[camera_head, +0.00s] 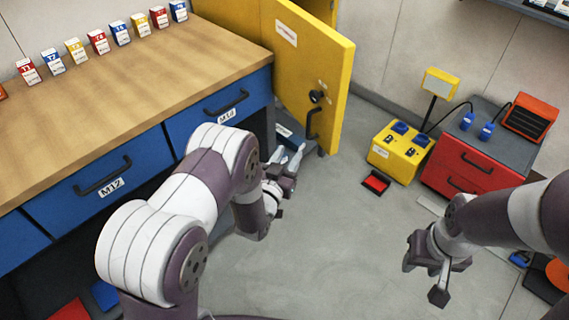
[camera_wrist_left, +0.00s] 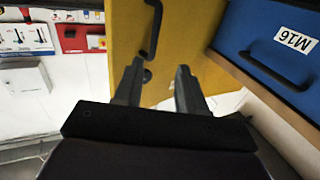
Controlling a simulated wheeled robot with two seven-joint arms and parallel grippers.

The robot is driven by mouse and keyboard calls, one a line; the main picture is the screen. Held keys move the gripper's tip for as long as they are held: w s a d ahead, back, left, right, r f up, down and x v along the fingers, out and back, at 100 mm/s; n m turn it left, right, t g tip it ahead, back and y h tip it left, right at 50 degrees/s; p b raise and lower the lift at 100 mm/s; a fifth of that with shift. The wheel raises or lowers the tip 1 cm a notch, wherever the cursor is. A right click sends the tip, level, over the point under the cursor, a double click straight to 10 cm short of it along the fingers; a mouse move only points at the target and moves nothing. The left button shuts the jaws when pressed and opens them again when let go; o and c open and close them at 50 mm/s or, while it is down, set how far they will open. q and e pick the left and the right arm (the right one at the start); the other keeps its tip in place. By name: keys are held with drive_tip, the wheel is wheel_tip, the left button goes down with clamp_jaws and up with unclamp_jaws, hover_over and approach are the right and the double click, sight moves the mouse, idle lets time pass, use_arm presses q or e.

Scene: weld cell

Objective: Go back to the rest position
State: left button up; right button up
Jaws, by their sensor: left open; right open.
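My left gripper (camera_head: 289,168) is open and empty in the head view, in front of the workbench's right end and near the lower edge of the yellow cabinet door. In the left wrist view its two dark fingers (camera_wrist_left: 157,88) stand apart with nothing between them, and the yellow door (camera_wrist_left: 185,40) shows behind them. My right gripper (camera_head: 432,280) is open at the lower right of the head view, above the grey floor. I see nothing held in it.
The workbench (camera_head: 130,105) has blue drawers and several small coloured boxes on top. The yellow cabinet door (camera_head: 300,75) stands open. A yellow box (camera_head: 398,155) and a red drawer cabinet (camera_head: 465,165) stand at right. Clear floor (camera_head: 330,240) lies between my arms.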

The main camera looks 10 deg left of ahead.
use_arm(q)
drive_tip(key=shift+f, duration=0.15)
idle(0.3)
drive_tip(key=s+f+g+y, duration=0.1)
drive_tip(key=s+f+g, duration=0.4)
drive_tip(key=f, duration=0.4)
drive_tip(key=s+a+g+y, duration=0.1)
drive_tip(key=s+a+g, duration=0.2)
drive_tip(key=s+g, duration=0.45)
drive_tip(key=s+a+r+n+g, duration=0.15)
drive_tip(key=s+r+g, duration=0.35)
drive_tip(key=s+r, duration=0.55)
wheel_tip(320, 180, up, 16)
drive_tip(key=s+t+p, duration=0.1)
drive_tip(key=p, duration=1.2)
drive_tip(key=shift+a+y, duration=0.25)
drive_tip(key=shift+y, duration=0.15)
drive_tip(key=shift+r, duration=0.1)
